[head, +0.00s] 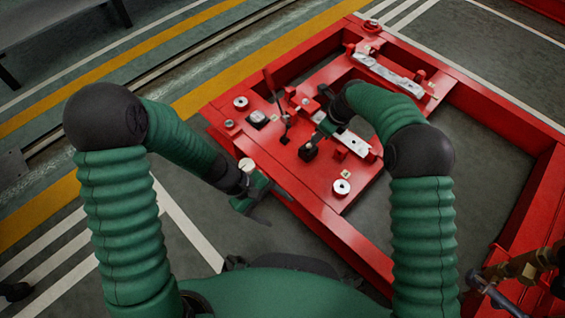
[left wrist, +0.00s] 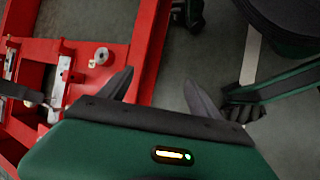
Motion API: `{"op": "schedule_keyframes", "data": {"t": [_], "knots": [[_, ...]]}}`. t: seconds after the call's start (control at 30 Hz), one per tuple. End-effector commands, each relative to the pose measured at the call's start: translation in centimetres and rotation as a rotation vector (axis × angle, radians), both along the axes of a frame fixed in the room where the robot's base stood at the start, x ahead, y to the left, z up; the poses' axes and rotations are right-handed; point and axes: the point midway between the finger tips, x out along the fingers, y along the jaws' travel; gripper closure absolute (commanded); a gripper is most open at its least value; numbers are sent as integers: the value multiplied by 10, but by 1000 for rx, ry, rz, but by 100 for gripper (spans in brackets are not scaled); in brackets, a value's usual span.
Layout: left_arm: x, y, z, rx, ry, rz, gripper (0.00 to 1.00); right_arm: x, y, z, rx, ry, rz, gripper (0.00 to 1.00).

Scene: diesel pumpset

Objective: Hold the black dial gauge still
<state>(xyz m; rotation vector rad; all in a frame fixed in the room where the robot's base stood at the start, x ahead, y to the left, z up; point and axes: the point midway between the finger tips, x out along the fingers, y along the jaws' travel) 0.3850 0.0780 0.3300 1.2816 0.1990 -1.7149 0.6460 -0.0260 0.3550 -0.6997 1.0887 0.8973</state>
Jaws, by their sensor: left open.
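A small black piece (head: 308,152) stands low on the red plate in the head view. It may be the black dial gauge, but it is too small to be sure. My left gripper (head: 262,205) is open and empty, low and left of the red plate's near edge. Its two spread fingers also show in the left wrist view (left wrist: 158,78), with grey floor between them. My right gripper (head: 328,122) reaches down over the middle of the plate, close beside the black piece. Its fingers are too small and dark to read, and contact cannot be told.
The red base frame (head: 480,102) has raised rails and open gaps. The plate carries a metal strip (head: 388,74), a white disc (head: 341,187) and thin upright rods. A white-topped round piece (head: 246,165) is close to my left wrist.

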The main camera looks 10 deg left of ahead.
Motion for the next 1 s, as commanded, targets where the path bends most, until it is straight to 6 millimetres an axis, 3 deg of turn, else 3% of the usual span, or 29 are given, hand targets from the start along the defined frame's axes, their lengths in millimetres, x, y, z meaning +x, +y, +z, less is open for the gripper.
{"op": "schedule_keyframes", "data": {"t": [0.1,0.2,0.33,0.5,0.67,1.0], "knots": [[43,-31,-19,-247,113,317,27,0,0,0,0,0,1,64],[91,-39,-32,-444,184,612,27,0,0,0,0,0,1,64],[147,-21,-54,-644,246,975,27,0,0,0,-1,-1,1,64],[182,9,-80,-768,286,1268,27,0,0,1,-1,-1,1,64],[194,12,-89,-789,292,1329,27,0,0,0,-1,-1,1,64],[246,-29,-117,-786,293,1325,27,0,0,0,-1,-1,2,64]]}}
